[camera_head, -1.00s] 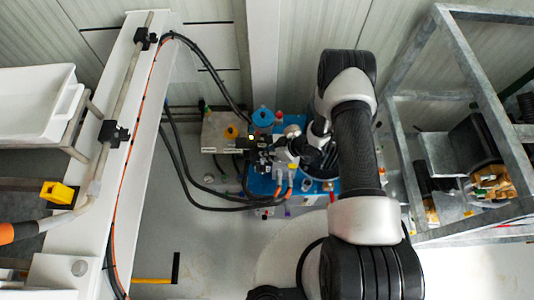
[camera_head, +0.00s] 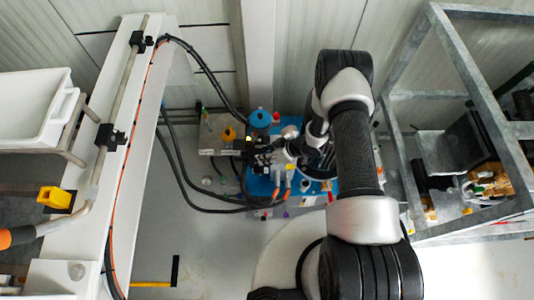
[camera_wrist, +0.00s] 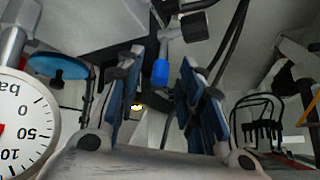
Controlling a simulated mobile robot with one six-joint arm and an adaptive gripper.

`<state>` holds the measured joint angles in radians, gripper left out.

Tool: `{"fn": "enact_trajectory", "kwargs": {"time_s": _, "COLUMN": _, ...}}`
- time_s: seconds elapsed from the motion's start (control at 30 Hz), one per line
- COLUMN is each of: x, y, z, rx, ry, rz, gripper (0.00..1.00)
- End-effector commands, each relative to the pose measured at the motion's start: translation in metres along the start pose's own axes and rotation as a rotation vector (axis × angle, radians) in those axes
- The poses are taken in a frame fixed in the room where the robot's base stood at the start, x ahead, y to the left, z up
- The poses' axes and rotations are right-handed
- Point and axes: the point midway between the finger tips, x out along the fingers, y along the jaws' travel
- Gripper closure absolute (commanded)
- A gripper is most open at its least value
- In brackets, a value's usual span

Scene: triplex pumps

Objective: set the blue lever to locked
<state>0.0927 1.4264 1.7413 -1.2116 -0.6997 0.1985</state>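My gripper (camera_wrist: 162,58) is open in the wrist view, with one blue-padded finger on each side. A small blue lever end (camera_wrist: 160,73) on a grey stem shows in the gap between the fingers. No finger visibly touches it, and I cannot tell its exact depth. In the head view my gripper (camera_head: 258,157) is over the pump equipment. I cannot make out the lever there; the arm and gripper cover part of that area.
A pressure gauge (camera_wrist: 22,125) and a blue round handle (camera_wrist: 58,66) are left in the wrist view. The head view shows a blue round knob (camera_head: 260,118), dark hoses (camera_head: 175,150), a metal frame (camera_head: 455,55) at right and a white bench (camera_head: 125,90) at left.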

Motion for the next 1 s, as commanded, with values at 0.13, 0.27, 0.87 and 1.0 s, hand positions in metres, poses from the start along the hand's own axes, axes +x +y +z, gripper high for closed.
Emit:
{"fn": "enact_trajectory", "kwargs": {"time_s": 0.13, "x": -0.007, "y": 0.000, "z": 0.000, "rx": 0.001, "ry": 0.000, "rz": 0.001, "gripper": 0.65}}
{"fn": "enact_trajectory", "kwargs": {"time_s": 0.27, "x": -0.028, "y": 0.001, "z": 0.000, "rx": 0.002, "ry": 0.001, "rz": 0.003, "gripper": 0.65}}
{"fn": "enact_trajectory", "kwargs": {"time_s": 0.87, "x": -0.120, "y": 0.000, "z": 0.000, "rx": 0.001, "ry": 0.000, "rz": 0.001, "gripper": 0.65}}
{"fn": "enact_trajectory", "kwargs": {"time_s": 1.0, "x": -0.121, "y": 0.000, "z": 0.000, "rx": 0.000, "ry": 0.000, "rz": 0.000, "gripper": 0.65}}
